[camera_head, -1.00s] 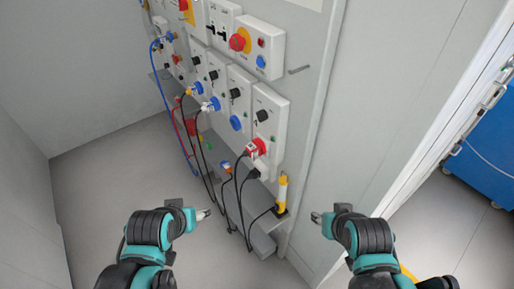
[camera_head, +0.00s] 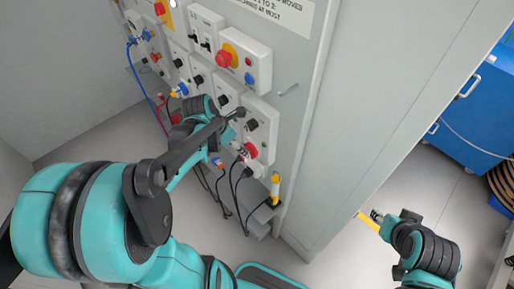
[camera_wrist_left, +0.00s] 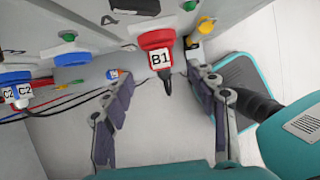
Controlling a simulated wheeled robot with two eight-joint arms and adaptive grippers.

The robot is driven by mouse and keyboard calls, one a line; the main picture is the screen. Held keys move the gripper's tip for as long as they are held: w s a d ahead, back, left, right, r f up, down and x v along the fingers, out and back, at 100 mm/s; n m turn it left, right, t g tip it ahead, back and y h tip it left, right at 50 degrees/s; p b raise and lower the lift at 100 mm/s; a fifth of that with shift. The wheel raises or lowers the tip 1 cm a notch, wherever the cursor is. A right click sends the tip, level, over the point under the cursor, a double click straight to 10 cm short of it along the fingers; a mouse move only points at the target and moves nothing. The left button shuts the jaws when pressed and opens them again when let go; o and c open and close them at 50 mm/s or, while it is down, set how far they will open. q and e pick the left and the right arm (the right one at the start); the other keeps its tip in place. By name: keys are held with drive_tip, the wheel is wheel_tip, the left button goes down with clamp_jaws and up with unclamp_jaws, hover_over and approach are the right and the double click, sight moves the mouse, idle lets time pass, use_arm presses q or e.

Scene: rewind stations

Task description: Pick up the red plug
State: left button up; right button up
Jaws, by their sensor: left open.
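The red plug (camera_wrist_left: 159,59), labelled B1, sits at the red socket on the panel, with a black cable hanging below it. In the head view, the red plug (camera_head: 244,154) shows at the lowest right unit, partly beside my left arm. My left gripper (camera_wrist_left: 158,82) is open, one finger on each side of the plug's line; the plug is ahead of the fingertips, and I see no contact. In the head view my left arm hides much of the panel. My right gripper (camera_head: 376,216) hangs at the lower right, away from the panel; its jaws are too small to read.
Blue plugs (camera_wrist_left: 14,92) labelled C2 are at the left of the wrist view. Black cables hang below the panel. A blue cabinet (camera_head: 478,115) stands at far right.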

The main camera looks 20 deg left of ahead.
use_arm(q)
drive_tip(key=b+x, duration=0.2)
drive_tip(key=x, duration=0.5)
drive_tip(key=shift+f+b, duration=0.2)
drive_tip(key=shift+b, duration=0.2)
drive_tip(key=shift+r, duration=0.1)
drive_tip(key=c, duration=1.3)
